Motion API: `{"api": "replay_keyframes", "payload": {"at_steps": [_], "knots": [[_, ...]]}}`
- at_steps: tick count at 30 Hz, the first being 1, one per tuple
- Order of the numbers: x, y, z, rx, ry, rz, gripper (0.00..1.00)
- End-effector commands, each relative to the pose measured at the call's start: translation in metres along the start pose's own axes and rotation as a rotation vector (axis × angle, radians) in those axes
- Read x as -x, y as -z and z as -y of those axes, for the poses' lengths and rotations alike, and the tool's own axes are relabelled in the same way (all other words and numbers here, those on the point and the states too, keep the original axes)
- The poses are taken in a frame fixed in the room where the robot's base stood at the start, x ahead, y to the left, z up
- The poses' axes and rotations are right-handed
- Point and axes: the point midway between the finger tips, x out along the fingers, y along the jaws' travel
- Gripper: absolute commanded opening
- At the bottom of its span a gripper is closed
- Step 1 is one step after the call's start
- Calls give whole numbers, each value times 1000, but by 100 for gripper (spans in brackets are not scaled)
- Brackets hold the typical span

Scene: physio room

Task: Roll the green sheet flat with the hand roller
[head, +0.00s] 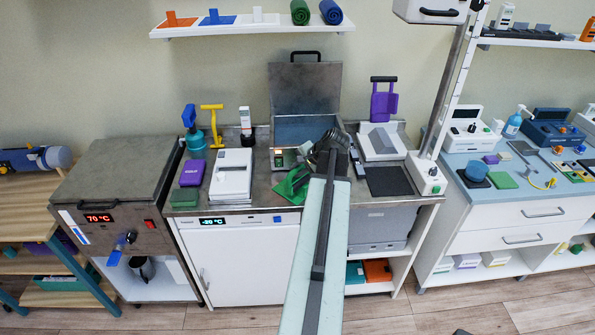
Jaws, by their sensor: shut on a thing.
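A green piece (288,187), which looks like the sheet, lies on the steel counter just left of my arm. It looks bent or tilted, with a darker patch on its right. My gripper (312,164) is at this green piece, above the counter and in front of the open steel box. My own arm and wrist cover most of the jaws. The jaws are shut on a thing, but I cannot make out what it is. I cannot pick out the hand roller for sure; it may be hidden behind my arm or in the jaws.
The open steel box (290,128) stands behind. A white device (231,174) and a purple box (191,172) are to the left. A dark flat pad (388,181) and a white stand base (425,175) are to the right. A wall shelf (252,30) hangs above.

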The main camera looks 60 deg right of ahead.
Motion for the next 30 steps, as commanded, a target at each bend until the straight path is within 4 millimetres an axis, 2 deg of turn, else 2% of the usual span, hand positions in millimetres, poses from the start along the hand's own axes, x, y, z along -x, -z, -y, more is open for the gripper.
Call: {"api": "replay_keyframes", "payload": {"at_steps": [1, 17, 30], "knots": [[8, 0, 6, 0, 0, 0, 0], [46, 0, 36, 0, 0, 0, 0], [44, -1, 36, 2, 0, 1, 0]]}}
